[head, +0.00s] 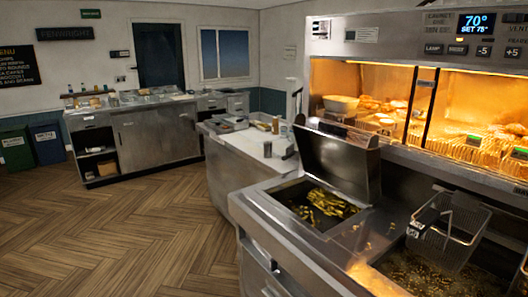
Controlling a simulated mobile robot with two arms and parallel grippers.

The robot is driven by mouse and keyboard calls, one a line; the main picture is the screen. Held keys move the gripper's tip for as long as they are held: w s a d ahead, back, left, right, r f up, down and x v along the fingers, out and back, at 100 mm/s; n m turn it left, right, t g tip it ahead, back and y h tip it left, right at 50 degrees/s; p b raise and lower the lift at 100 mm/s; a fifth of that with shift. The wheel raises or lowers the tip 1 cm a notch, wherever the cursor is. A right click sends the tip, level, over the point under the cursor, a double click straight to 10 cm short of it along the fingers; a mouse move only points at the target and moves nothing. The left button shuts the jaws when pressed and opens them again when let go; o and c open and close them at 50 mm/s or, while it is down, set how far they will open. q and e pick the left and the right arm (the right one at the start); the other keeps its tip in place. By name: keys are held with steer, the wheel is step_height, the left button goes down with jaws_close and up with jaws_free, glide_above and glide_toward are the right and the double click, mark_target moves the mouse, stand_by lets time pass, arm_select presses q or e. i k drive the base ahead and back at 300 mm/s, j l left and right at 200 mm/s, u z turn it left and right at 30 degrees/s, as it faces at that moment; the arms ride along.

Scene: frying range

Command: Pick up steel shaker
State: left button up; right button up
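A small grey metallic cylinder (289,150), possibly the steel shaker, stands at the right end of the middle counter (243,150), close behind the raised lid of the fryer. It is too small to be sure what it is. A small pale container (267,149) stands just left of it. A yellowish bottle (275,125) stands farther back on the same counter. Neither of my grippers is in view.
The fryer unit (285,243) with its raised steel lid (340,160) fills the right foreground. A wire basket (445,232) sits over oil at right. A lit warming cabinet (400,105) stands above. Another counter (155,138) is at the back left. The wooden floor (130,240) at left is clear.

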mark_target(267, 144)
steer(key=i+j, duration=0.15)
steer(key=j, duration=0.2)
steer(key=i+j, duration=0.15)
steer(key=j, duration=0.15)
steer(key=i+j, duration=0.2)
steer(key=j, duration=0.15)
steer(key=i+j, duration=0.15)
steer(key=j, duration=0.15)
steer(key=i+j+z, duration=0.1)
steer(key=j, duration=0.25)
steer(key=i, duration=0.05)
